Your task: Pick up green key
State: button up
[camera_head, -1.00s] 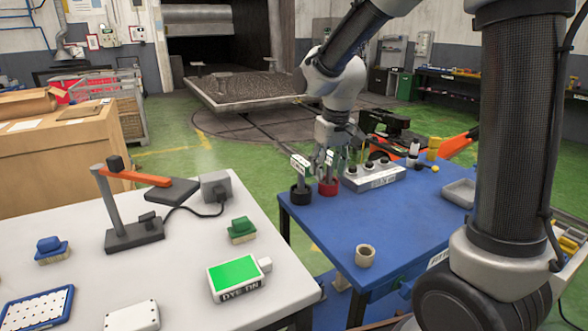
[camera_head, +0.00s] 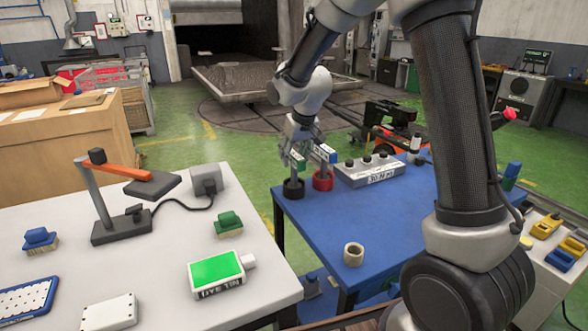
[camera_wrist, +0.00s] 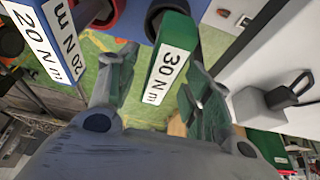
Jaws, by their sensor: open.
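The green key (camera_head: 297,161) stands upright in a black round holder (camera_head: 293,188) at the left corner of the blue table. In the wrist view the green key (camera_wrist: 171,62), labelled 30 N m, lies between my spread fingers. My gripper (camera_head: 300,146) is open around its upper part, with a visible gap on at least one side. A blue key (camera_head: 326,153) stands just right of it in a red holder (camera_head: 323,181). In the wrist view the blue key (camera_wrist: 50,40), labelled 20 N m, lies outside my left finger.
A white control box (camera_head: 370,170) with black knobs stands right of the holders. A tan ring (camera_head: 353,254) sits near the blue table's front edge. The white table (camera_head: 150,255) at left bears a lamp, brushes and a green-topped tin (camera_head: 216,270).

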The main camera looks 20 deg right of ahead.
jog(key=shift+w+f, duration=0.1)
jog(key=shift+f, duration=0.25)
jog(key=shift+f, duration=0.25)
dwell(0.3)
jog(key=shift+c, duration=0.2)
grip_shut()
